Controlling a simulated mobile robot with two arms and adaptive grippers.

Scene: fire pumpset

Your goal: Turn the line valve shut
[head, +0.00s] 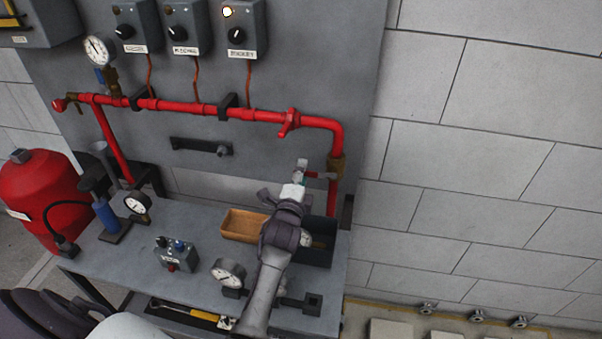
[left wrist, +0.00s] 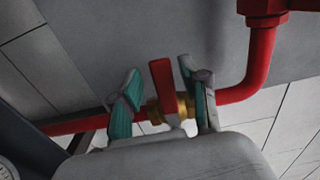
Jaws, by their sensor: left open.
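The line valve has a brass body (head: 337,168) on the vertical red pipe at the right of the grey panel, with a red lever (head: 321,175). In the left wrist view the red lever (left wrist: 163,82) stands between my fingers, with the brass body (left wrist: 184,104) just behind it. My left gripper (head: 302,176) reaches up to the valve in the head view. In the left wrist view, my left gripper (left wrist: 158,94) is open, one teal-padded finger on each side of the lever, with gaps visible. The lower valve is partly hidden by my gripper. My right gripper is not in view.
A red tank (head: 42,195) stands at left. The block wall (head: 450,160) at right is clear.

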